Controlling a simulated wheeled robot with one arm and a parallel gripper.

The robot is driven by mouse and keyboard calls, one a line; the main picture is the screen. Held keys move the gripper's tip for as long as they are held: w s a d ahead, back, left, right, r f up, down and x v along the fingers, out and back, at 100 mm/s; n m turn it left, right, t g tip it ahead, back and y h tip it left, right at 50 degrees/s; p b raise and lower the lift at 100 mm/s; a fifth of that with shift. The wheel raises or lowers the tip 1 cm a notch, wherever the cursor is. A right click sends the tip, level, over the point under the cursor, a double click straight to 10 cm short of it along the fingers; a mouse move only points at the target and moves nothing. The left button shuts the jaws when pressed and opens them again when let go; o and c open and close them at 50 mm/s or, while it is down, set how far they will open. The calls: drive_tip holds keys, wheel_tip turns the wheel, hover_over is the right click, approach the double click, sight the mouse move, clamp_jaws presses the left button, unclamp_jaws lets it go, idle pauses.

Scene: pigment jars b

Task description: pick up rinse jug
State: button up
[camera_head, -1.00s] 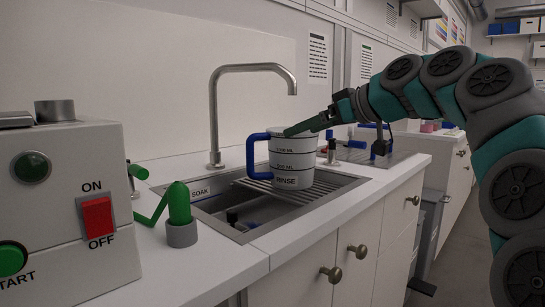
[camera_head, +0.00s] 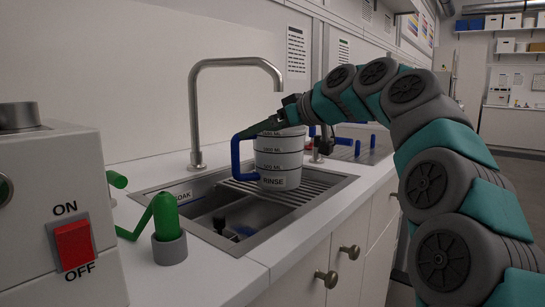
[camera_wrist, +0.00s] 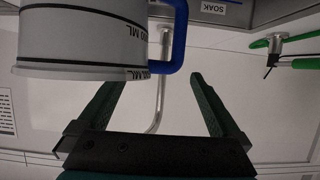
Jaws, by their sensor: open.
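The rinse jug (camera_head: 280,160) is a white-grey cylinder with black bands, the word RINSE and a blue handle (camera_head: 236,160) on its left. It stands upright on the ribbed rack over the sink. My gripper (camera_head: 243,134) reaches over the jug's top from behind right, its fingers pointing left toward the handle top. In the wrist view the jug (camera_wrist: 90,40) appears inverted at upper left, its handle (camera_wrist: 180,35) beyond the two spread fingers. My gripper (camera_wrist: 156,78) is open and empty there. I cannot tell whether the fingers touch the jug.
A steel tap (camera_head: 196,110) arches behind the sink, left of the jug. A green-capped fitting (camera_head: 166,215) stands at the sink's front left. A grey box with a red switch (camera_head: 74,244) fills the left. The basin (camera_head: 215,205) holds dark and blue items.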

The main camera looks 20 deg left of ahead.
drive_tip(key=x, duration=0.2)
drive_tip(key=shift+w+a, duration=0.15)
drive_tip(key=shift+a, duration=0.2)
drive_tip(key=shift+f, duration=0.1)
clamp_jaws()
idle(0.4)
idle(0.6)
